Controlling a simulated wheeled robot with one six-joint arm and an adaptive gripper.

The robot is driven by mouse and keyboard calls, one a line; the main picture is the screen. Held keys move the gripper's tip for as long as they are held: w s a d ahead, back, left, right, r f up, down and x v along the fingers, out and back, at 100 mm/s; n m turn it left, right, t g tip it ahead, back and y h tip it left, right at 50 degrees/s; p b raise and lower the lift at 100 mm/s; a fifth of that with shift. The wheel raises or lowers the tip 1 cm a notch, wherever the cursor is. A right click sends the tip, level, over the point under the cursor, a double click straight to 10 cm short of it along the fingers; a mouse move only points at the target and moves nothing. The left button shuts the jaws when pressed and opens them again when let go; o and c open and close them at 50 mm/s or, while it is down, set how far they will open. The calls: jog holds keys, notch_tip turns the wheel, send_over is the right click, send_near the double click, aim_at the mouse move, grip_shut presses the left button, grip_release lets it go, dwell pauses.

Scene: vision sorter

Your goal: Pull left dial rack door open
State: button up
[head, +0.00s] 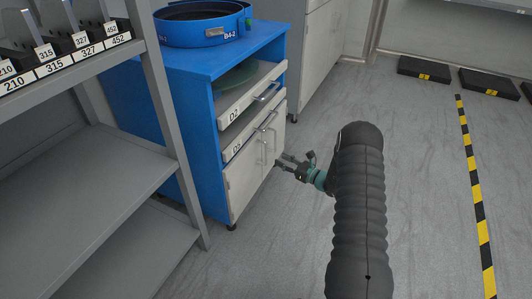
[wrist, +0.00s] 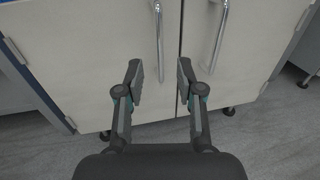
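The blue cabinet (head: 190,150) has two pale doors at its bottom, and both look shut. The left door (head: 243,183) also fills the left of the wrist view (wrist: 95,60). Its upright metal bar handle (wrist: 159,35) shows its lower end between my fingers in the picture. The right door (wrist: 255,60) has its own bar handle (wrist: 218,35). My gripper (wrist: 162,80) is open, with a finger on each side of the left handle's line. No contact shows, and I cannot tell the depth gap. In the head view my gripper (head: 281,161) is close to the door fronts.
Two white drawers, an upper one (head: 252,95) and a lower one (head: 240,148), sit above the doors. A blue round tray (head: 200,28) stands on top. A grey shelf rack (head: 165,110) is at left. The floor (head: 430,200) at right is clear up to striped tape.

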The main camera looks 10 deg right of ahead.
aim_at(266, 152)
jog(key=x, duration=0.9)
grip_shut()
